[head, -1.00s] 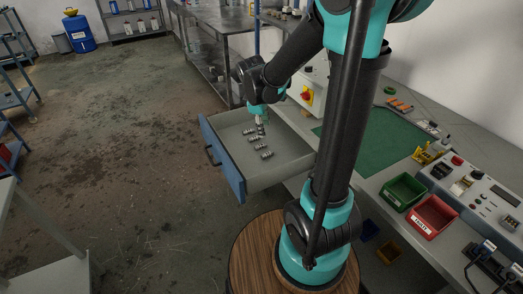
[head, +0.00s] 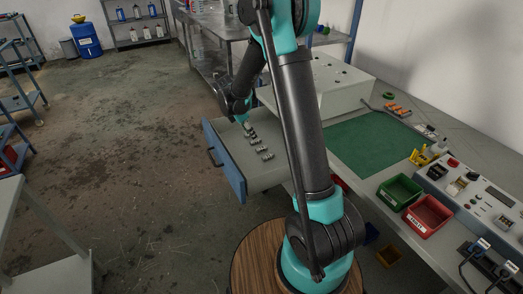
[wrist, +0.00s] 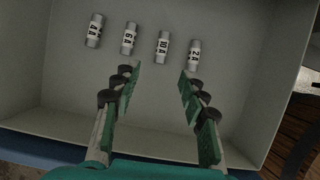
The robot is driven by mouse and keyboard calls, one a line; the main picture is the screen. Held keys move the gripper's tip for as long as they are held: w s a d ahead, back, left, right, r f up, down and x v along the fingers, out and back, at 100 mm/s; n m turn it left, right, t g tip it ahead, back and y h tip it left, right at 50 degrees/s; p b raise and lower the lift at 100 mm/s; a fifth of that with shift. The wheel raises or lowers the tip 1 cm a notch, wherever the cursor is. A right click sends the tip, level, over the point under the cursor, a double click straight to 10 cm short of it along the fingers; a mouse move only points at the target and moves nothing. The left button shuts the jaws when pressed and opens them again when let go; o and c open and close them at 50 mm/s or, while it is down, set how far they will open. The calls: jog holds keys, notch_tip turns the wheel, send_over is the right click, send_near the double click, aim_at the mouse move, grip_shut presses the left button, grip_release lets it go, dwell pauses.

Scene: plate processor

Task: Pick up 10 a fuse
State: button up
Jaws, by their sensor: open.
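The 10 A fuse (wrist: 164,47) is a small white-bodied cylinder with metal ends, lying in the open drawer (wrist: 70,100). In the wrist view it is third from the left in a row with the 4 A fuse (wrist: 94,30), the 6 A fuse (wrist: 129,38) and the 2 A fuse (wrist: 194,54). My gripper (wrist: 159,78) is open and empty. In that view its fingertips sit below the 10 A fuse, one to each side of its line.
The blue-fronted drawer (head: 225,168) has side walls around the fuses. The workbench holds a green mat (head: 370,145), a green bin (head: 399,191), a red bin (head: 428,216) and a control panel (head: 480,195). The floor left of the drawer is clear.

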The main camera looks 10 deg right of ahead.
aim_at(260, 148)
jog(key=x, duration=1)
jog(key=shift+s+d, duration=0.1)
jog(key=shift+d, duration=0.1)
grip_shut()
